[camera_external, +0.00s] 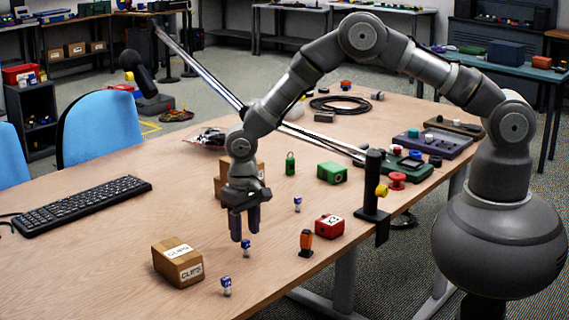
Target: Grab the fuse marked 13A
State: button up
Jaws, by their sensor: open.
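Several small blue-topped, pale-bodied pieces that look like fuses stand on the wooden table. One fuse (246,248) is just below my fingertips, another fuse (227,286) stands nearer the front edge, and a third fuse (297,204) is farther back to the right. Their markings are too small to read, so I cannot tell which is 13A. My gripper (245,235) points down with its dark fingers apart. The fingertips are close to the middle fuse. I cannot tell whether they touch it or have it between them.
A cardboard CLIPS box (178,265) stands left of the fuses. A red box (329,226) and an orange-and-black piece (306,243) are to the right. A lamp clamp (375,190) rises at the table edge. A keyboard (85,203) lies left. Bare tabletop surrounds the fuses.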

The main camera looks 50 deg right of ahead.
aim_at(246, 241)
notch_tip(246, 241, down, 5)
jog(key=shift+w+d+b, duration=0.1)
jog(key=shift+d+b, duration=0.05)
jog(key=shift+b, duration=0.95)
jog(key=shift+r, duration=0.1)
grip_shut()
